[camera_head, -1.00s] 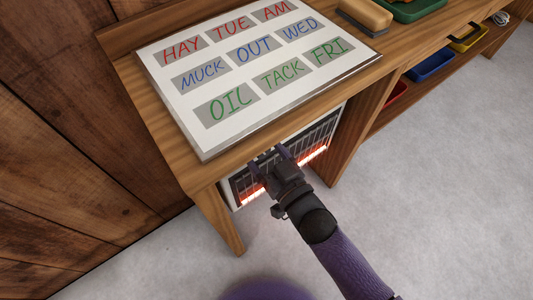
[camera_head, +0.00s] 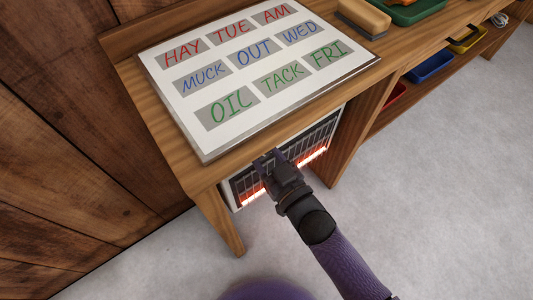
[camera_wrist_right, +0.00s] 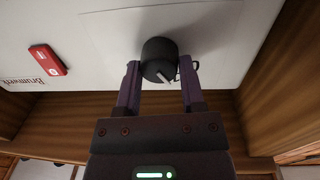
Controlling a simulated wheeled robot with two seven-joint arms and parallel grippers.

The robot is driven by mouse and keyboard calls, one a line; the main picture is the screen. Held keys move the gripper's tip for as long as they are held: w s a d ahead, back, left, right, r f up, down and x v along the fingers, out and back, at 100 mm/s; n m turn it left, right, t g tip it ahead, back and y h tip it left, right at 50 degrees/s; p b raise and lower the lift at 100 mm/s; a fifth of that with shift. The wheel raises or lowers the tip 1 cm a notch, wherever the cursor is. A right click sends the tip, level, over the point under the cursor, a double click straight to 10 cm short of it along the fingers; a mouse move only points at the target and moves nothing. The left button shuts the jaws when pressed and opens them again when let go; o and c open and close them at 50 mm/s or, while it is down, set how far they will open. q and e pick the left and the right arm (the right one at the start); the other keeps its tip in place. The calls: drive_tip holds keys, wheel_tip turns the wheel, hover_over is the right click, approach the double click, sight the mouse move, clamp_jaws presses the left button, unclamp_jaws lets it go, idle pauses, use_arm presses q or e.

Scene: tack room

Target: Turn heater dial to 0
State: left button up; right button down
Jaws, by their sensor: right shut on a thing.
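The heater (camera_head: 328,128) stands under the bench, its grille bars glowing orange-red. Its dial is hidden in the head view. In the right wrist view the dial (camera_wrist_right: 155,48) is a round black knob with a white pointer mark on the white panel (camera_wrist_right: 100,45). The mark points toward the lower right of that picture. My right gripper (camera_head: 267,158) reaches the heater's top edge under the bench front. Its purple fingers (camera_wrist_right: 160,70) are shut on the dial, one on each side. I cannot read a scale around the dial. My left gripper is not in view.
A red rocker switch (camera_wrist_right: 47,60) sits on the panel beside the dial, near upside-down lettering. The wooden bench top (camera_head: 180,140) overhangs the heater and carries a whiteboard (camera_head: 205,140). A bench leg (camera_head: 222,222) stands left of the heater. The floor (camera_head: 440,200) in front is clear.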

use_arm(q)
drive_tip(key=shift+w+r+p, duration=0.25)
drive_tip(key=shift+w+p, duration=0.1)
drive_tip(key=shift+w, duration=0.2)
use_arm(e)
drive_tip(key=n, duration=0.6)
drive_tip(key=shift+f, duration=0.1)
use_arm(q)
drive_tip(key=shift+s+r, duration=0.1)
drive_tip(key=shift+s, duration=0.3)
use_arm(e)
drive_tip(key=shift+n, duration=0.3)
